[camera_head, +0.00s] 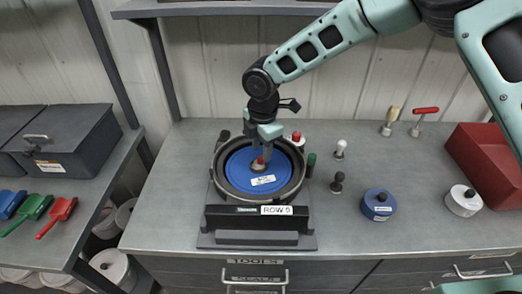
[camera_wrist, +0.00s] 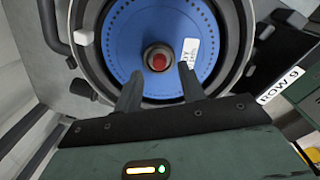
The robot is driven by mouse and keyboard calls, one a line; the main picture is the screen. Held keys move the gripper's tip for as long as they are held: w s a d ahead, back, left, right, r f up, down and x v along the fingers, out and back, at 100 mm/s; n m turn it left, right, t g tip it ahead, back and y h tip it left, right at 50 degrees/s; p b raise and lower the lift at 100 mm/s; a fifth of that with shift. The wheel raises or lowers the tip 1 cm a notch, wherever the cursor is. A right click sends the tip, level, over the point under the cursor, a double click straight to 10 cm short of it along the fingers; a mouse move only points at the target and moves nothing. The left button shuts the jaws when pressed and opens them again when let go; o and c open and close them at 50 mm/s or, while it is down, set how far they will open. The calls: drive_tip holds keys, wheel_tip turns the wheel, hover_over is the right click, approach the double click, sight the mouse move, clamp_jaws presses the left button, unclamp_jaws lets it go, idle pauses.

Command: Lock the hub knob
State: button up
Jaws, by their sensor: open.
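The seed meter (camera_head: 217,192) stands on the bench with a "ROW 9" label on its front. A blue seed disc (camera_head: 238,176) with a white sticker lies in its round dark housing. The hub knob (camera_wrist: 159,59), with a red centre and a metallic rim, sits at the middle of the disc. It also shows in the head view (camera_head: 260,164). My gripper (camera_wrist: 157,80) is open, with its fingers pointing at the disc. The fingertips appear just short of the knob in the wrist view, one to each side; contact cannot be told. Whether the knob is locked cannot be told.
Black, white and green knobs (camera_head: 311,160) stand close around the meter. A blue canister (camera_head: 379,206), a white canister (camera_head: 462,202) and a red bin (camera_head: 484,160) are to the right. Scoops and a dark toolbox (camera_head: 65,143) lie on the left bench. The bench's front right is clear.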

sight(261, 158)
drive_tip(key=shift+w+f, duration=0.1)
drive_tip(key=shift+f, duration=1.45)
clamp_jaws()
